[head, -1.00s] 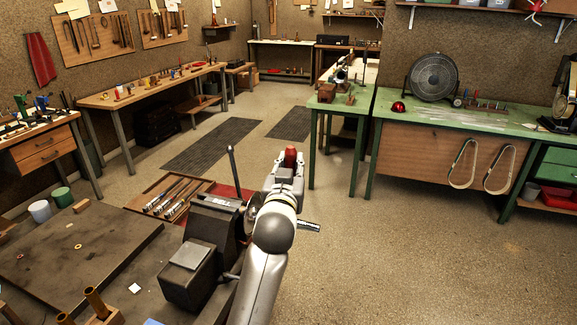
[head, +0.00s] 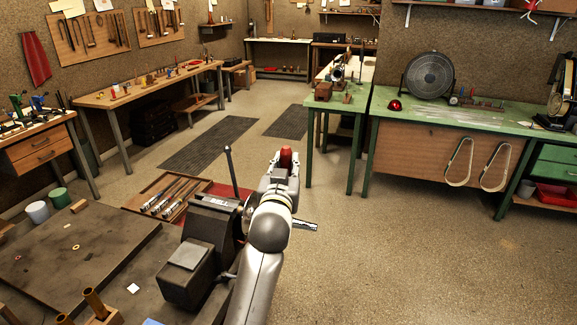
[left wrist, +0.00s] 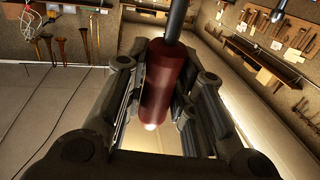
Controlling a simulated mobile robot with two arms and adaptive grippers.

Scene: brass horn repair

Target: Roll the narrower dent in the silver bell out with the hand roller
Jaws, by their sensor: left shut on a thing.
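My left gripper (head: 283,172) is shut on the red handle of the hand roller (head: 286,157), held above the front bench. In the left wrist view the red handle (left wrist: 164,85) sits between the two fingers, with a dark shaft running up out of the top edge. The roller's working end is not visible. I cannot make out the silver bell or its dents in either view. My right gripper is not in view.
A dark vise (head: 213,222) stands beside my left arm, with a silver rod (head: 303,225) showing past the arm. A tool tray (head: 140,201) lies behind the vise. A green bench (head: 470,118) stands at right. The floor between is open.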

